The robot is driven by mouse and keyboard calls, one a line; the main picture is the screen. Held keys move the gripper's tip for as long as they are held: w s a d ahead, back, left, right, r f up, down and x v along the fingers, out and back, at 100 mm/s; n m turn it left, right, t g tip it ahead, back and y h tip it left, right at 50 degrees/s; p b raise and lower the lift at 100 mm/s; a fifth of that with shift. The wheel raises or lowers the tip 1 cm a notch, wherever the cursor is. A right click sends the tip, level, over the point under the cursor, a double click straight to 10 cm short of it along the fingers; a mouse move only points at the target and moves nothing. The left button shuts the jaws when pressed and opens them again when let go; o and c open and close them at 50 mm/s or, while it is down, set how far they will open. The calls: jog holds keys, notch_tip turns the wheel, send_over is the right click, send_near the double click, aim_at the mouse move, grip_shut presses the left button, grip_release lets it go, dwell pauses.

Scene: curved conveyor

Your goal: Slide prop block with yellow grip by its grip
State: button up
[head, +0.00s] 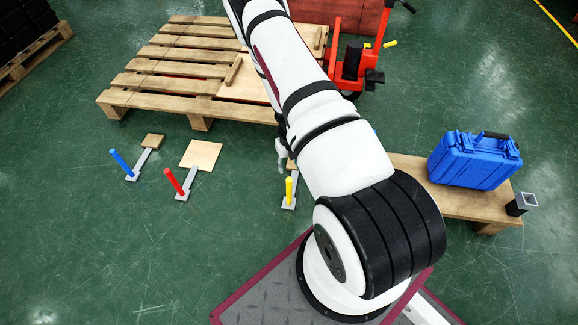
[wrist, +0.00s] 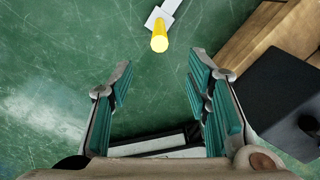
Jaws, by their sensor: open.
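The prop block with the yellow grip stands on the green floor. In the head view its yellow grip (head: 289,188) rises from a grey plate (head: 289,204), and its far end is partly hidden by my arm. In the wrist view the yellow grip (wrist: 160,38) is at the top middle, on a light plate (wrist: 170,10). My gripper (wrist: 160,78) is open and empty, with the yellow grip beyond its fingertips and not between them. In the head view my gripper (head: 281,155) is mostly hidden behind my arm.
Blue-grip (head: 121,162) and red-grip (head: 174,181) blocks stand to the left. A wooden pallet (head: 160,80) and a red pallet truck (head: 350,45) are behind. A blue case (head: 474,160) sits on a wooden platform (head: 440,203) at right. The floor at front left is clear.

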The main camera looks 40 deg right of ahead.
aim_at(289, 184)
notch_tip(289, 184, down, 14)
jog(key=b, duration=0.5)
jog(key=shift+r, duration=0.15)
dwell(0.3)
grip_shut()
